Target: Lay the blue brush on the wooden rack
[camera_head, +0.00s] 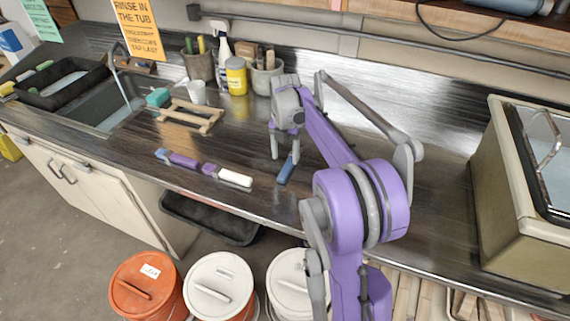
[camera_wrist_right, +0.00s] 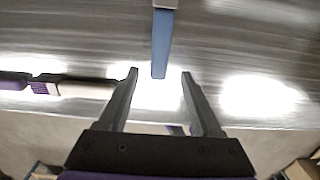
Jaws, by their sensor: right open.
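The blue brush (camera_head: 286,170) lies on the dark counter near its front edge. It also shows in the right wrist view (camera_wrist_right: 161,45), pointing between the fingertips but beyond them. My right gripper (camera_head: 285,155) is open and above the brush, with its fingers pointing down. In the right wrist view the fingers (camera_wrist_right: 158,75) are spread with nothing between them. The wooden rack (camera_head: 190,116) stands on the counter to the left, near the sink, and looks bare. My left gripper is not in view.
A purple brush (camera_head: 183,160) and a white-handled brush (camera_head: 234,177) lie left of the blue one. A white cup (camera_head: 197,92), yellow jar (camera_head: 236,76) and brush pots stand behind. A large beige tub (camera_head: 500,190) is at right. Lidded buckets (camera_head: 219,287) stand below.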

